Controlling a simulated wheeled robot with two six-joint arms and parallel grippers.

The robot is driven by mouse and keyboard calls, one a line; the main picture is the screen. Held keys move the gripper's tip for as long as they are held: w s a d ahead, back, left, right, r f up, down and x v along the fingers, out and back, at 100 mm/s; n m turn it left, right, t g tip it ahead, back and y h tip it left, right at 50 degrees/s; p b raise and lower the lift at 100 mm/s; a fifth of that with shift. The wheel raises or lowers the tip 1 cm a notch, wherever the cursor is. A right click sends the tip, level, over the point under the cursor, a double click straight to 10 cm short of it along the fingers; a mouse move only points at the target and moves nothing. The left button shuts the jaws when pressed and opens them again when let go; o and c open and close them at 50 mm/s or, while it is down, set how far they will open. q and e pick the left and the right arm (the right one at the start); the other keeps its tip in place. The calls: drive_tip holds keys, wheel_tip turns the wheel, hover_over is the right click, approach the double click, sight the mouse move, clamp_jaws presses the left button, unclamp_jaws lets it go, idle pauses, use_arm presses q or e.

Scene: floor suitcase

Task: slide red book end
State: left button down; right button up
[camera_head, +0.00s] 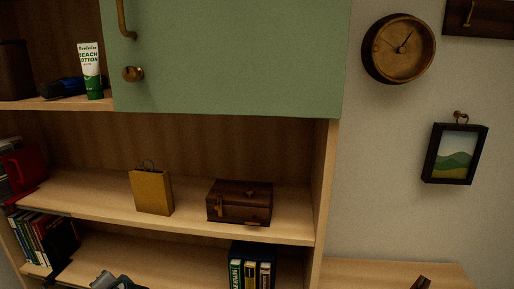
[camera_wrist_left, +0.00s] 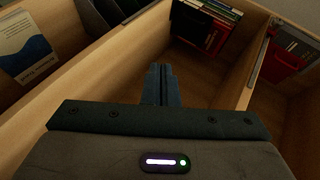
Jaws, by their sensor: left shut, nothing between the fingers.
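The red book end (camera_head: 28,166) stands at the left end of the middle shelf, beside dark books partly cut off by the picture edge. In the left wrist view a red upright thing (camera_wrist_left: 283,62) at the upper right looks like the same book end, partly in shadow. My left gripper (camera_wrist_left: 161,70) is shut and empty, with its fingertips pointing into the shelf space. It is apart from the books and the red book end. In the head view a grey part at the bottom edge seems to be my left arm. My right gripper is not in view.
Books with a dark book end (camera_head: 63,238) stand on the lower shelf; books also show in the left wrist view (camera_wrist_left: 208,22). A yellow bag-like box (camera_head: 151,192) and a wooden chest (camera_head: 240,202) sit on the middle shelf (camera_head: 95,202). Dark-boxed books (camera_head: 251,268) stand lower right.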

use_arm(q)
drive_tip(key=s+d+f+n+g+h, duration=0.1)
drive_tip(key=s+d+f+h, duration=0.3)
drive_tip(key=s, duration=0.6)
drive_tip(key=s+d+f+n+g+h, duration=0.15)
drive_tip(key=s+d+f, duration=0.25)
drive_tip(key=s+d, duration=0.45)
drive_tip(key=s+d+f+g+h, duration=0.1)
drive_tip(key=s+d+f+h, duration=0.25)
drive_tip(key=s, duration=0.75)
wheel_tip(320, 180, down, 32)
drive_tip(key=a, duration=0.3)
drive_tip(key=s+f+g+b, duration=0.1)
drive_tip(key=s+f+g, duration=0.1)
drive_tip(key=s+f, duration=1.7)
drive_tip(key=shift+a, duration=0.45)
drive_tip(key=shift+n, duration=0.35)
